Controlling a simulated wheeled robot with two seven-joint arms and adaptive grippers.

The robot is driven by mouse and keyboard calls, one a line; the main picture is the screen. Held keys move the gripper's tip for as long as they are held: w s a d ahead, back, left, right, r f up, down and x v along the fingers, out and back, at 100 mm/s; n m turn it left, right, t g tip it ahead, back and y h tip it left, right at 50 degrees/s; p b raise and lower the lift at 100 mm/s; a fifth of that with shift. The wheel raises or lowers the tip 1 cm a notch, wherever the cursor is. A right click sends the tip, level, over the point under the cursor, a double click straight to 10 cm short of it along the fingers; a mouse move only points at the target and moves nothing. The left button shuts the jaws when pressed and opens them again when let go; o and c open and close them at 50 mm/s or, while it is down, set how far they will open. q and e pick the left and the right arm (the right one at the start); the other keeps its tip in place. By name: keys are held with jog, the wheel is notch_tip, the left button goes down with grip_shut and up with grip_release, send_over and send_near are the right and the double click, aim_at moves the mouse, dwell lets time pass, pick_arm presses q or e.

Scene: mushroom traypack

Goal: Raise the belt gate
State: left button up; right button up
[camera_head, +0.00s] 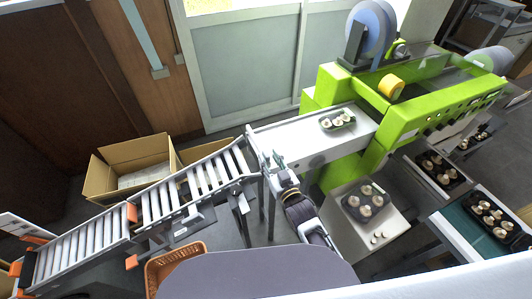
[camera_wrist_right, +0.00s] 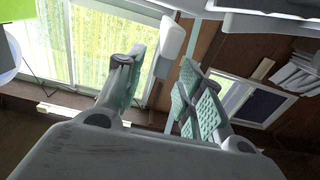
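The belt gate (camera_head: 254,148) appears as a thin grey upright piece at the left end of the white belt (camera_head: 290,134), where the roller conveyor meets it. My right gripper (camera_head: 276,160) is close in front of this end, fingers pointing up toward it. In the right wrist view its two pads stand apart with a gap between them (camera_wrist_right: 163,72), so it is open. A pale block (camera_wrist_right: 172,42) shows beyond the gap; I cannot tell whether it is part of the gate or whether anything touches it. My left gripper is not in view.
A tray of mushrooms (camera_head: 338,120) sits on the belt beside the green machine (camera_head: 345,85). The roller conveyor (camera_head: 95,237) runs down left, with open cardboard boxes (camera_head: 97,178) behind it. An orange basket (camera_head: 160,268) stands below. Another tray (camera_head: 366,202) lies on a white surface right of my arm.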

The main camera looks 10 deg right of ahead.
jog(key=shift+x, duration=1.65)
grip_shut()
